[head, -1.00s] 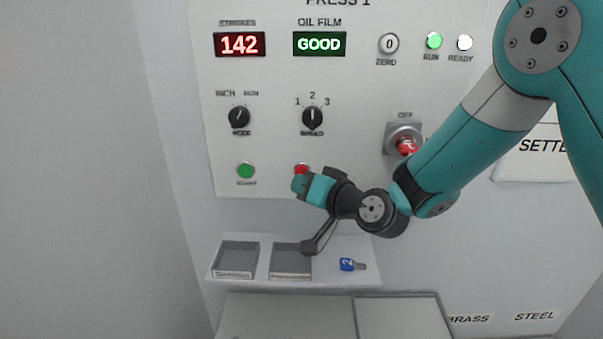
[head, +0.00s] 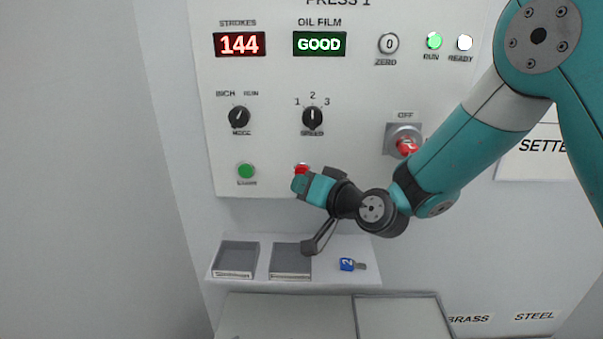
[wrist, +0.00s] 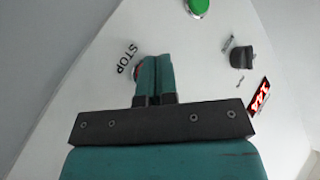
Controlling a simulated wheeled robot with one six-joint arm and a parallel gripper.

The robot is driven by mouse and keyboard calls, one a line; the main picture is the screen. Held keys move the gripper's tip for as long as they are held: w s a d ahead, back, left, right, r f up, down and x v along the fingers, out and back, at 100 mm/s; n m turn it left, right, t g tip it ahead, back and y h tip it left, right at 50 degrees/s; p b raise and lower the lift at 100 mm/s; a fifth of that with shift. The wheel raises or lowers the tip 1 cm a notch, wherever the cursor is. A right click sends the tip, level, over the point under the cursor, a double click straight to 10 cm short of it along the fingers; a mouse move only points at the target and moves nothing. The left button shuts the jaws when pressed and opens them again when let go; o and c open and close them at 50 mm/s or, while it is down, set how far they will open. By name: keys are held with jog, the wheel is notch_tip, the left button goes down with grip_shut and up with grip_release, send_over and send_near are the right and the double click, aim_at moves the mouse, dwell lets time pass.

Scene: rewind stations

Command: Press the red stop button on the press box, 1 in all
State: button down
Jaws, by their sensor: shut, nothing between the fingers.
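The press box (head: 355,160) is a pale panel on the wall, headed PRESS 1. Its red stop button (head: 301,168) is at the lower middle, partly hidden by my gripper in the head view. In the wrist view only a sliver of the red button (wrist: 135,72) shows beside the STOP label, behind the fingertips. My gripper (wrist: 157,62) is shut and empty, its fingertips over the button. I cannot tell whether they touch it. The strokes display (head: 239,44) reads 144, and the green RUN lamp (head: 433,40) is lit.
A green button (head: 246,171) is left of the red one. Two knobs, mode (head: 239,116) and speed (head: 312,118), sit above. A red OFF switch (head: 405,146) is to the right, near my arm. Below, a shelf (head: 222,251) holds two grey trays and a blue-tagged key (head: 348,264).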

jog(key=shift+w, duration=0.15)
jog(key=shift+w, duration=0.3)
jog(key=shift+w, duration=0.35)
dwell(0.7)
jog(key=shift+b, duration=0.3)
jog(key=shift+s+b, duration=0.35)
jog(key=shift+s, duration=0.45)
jog(key=shift+s, duration=0.1)
jog(key=shift+s+a+b, duration=0.1)
jog(key=shift+s+b, duration=0.55)
jog(key=shift+s, duration=1.75)
